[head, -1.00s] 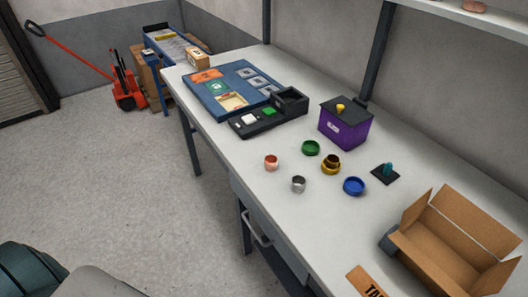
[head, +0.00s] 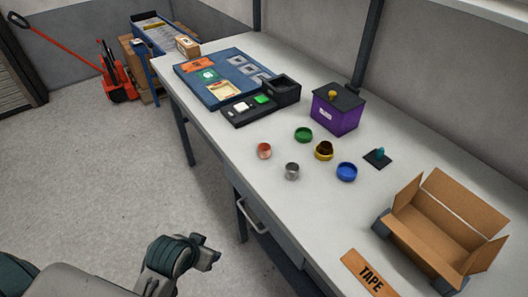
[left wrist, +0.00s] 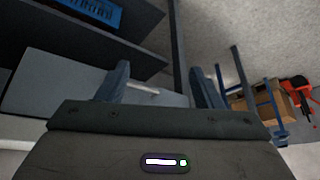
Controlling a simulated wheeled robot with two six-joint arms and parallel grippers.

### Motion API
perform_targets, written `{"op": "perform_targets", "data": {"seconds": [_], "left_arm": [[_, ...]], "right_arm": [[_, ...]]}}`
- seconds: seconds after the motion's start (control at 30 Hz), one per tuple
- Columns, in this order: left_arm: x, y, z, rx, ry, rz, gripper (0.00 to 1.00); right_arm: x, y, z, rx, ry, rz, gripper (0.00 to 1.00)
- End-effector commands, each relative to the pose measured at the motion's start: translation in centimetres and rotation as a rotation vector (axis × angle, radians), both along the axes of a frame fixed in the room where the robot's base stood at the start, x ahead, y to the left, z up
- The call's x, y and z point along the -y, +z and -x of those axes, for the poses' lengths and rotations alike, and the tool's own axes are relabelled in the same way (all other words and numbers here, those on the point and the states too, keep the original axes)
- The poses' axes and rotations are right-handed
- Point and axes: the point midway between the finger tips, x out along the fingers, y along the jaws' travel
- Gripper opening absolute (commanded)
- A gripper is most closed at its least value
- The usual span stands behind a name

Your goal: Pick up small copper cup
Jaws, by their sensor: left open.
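The small copper cup (head: 264,151) stands on the white workbench (head: 300,235), left of the other small round pieces in the head view. A silver cup (head: 292,171) is just in front of it. My left gripper (head: 213,254) is at the lower middle of the head view, off the bench's front side and well apart from the copper cup. In the left wrist view my left gripper (left wrist: 160,85) has its two fingers spread with nothing between them. The copper cup is not visible in the left wrist view. My right gripper is not in view.
A purple box (head: 336,112), an open cardboard box (head: 440,230) and a tape-labelled piece (head: 368,273) are on the bench. The bench front by the cups is clear.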

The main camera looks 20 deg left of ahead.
Motion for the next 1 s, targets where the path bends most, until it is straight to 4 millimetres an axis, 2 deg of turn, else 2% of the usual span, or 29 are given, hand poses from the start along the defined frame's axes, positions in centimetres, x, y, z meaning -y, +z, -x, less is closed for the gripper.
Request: {"op": "perform_targets", "data": {"seconds": [0.03, 0.27, 0.5, 0.63, 0.77, 1.0], "left_arm": [[0.4, 1.1, -1.7, 0.049, -0.011, 0.013, 0.6], [2.2, 5.1, -9.4, 0.276, -0.064, 0.071, 0.6], [3.9, 10.3, -18.0, 0.536, -0.106, 0.131, 0.6], [4.5, 12.7, -21.1, 0.638, -0.119, 0.152, 0.6], [4.8, 13.3, -22.9, 0.676, -0.122, 0.16, 0.6], [5.5, 11.9, -26.3, 0.676, -0.122, 0.161, 0.6]], "right_arm": [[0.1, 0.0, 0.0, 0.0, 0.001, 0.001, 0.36], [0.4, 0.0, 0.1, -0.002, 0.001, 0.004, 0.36], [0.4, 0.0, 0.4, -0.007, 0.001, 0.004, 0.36], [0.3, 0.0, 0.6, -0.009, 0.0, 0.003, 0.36], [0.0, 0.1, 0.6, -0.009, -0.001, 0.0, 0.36], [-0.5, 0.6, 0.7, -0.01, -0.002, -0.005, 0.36]]}}
